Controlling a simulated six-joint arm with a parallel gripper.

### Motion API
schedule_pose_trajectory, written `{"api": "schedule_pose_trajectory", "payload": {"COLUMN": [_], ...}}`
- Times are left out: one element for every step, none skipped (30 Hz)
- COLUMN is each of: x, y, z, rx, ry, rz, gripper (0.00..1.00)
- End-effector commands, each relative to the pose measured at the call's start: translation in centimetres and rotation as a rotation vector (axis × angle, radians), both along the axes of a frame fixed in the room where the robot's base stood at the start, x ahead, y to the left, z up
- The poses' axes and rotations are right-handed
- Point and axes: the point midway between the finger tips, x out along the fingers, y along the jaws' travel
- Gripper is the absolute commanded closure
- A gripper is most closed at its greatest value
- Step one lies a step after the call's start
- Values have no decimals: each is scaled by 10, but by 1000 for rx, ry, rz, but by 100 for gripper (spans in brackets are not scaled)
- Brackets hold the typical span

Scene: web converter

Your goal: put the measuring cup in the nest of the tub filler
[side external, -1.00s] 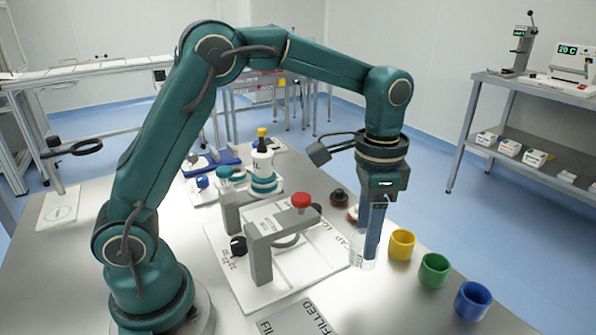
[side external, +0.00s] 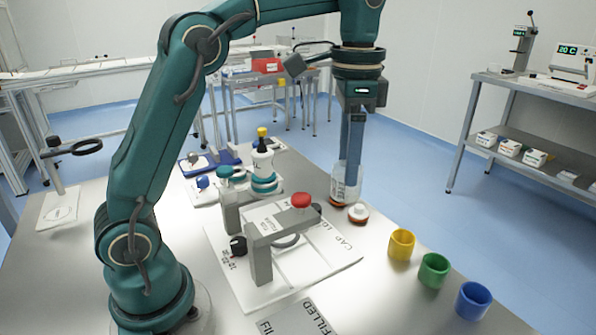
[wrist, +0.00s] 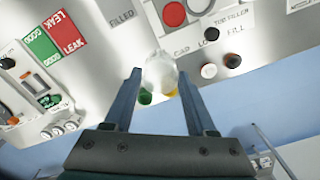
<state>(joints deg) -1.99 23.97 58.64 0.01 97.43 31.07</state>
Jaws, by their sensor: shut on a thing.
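My gripper (side external: 350,172) is shut on the clear measuring cup (side external: 342,192), which it holds upright by its upper part, in the air above the bench. In the wrist view the cup (wrist: 160,72) shows pale and see-through between the fingers. The tub filler (side external: 262,252) stands to the left and nearer the camera: a white lettered plate with a grey bracket and a red knob. In the wrist view its red knob (wrist: 174,14) shows at the top. I cannot clearly make out its nest.
Yellow (side external: 401,245), green (side external: 433,270) and blue (side external: 473,300) cups stand in a row along the right. A white-topped cap (side external: 358,212) lies just below and right of the held cup. A bottle (side external: 262,162) stands behind the filler.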

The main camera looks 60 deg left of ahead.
Motion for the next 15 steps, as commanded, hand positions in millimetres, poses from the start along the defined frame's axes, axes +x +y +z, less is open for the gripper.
{"api": "schedule_pose_trajectory", "payload": {"x": [-2,-3,-6,-7,-10,-13,-15,-18,-22,-25,-28,-33,-36,-40,-44], "y": [11,18,26,33,39,49,56,63,71,77,83,91,96,101,108], "z": [1,1,1,1,1,1,1,1,0,1,0,0,0,0,-1], "rx": [0,0,0,0,0,0,0,0,0,0,0,0,0,0,0], "ry": [-1,-1,-1,0,0,-1,-1,-1,0,-1,-1,-1,-1,0,-1], "rz": [11,13,15,18,21,24,26,29,32,34,35,37,39,42,44], "gripper": [90,90,90,90,90,90,90,90,90,90,90,90,90,90,90]}}
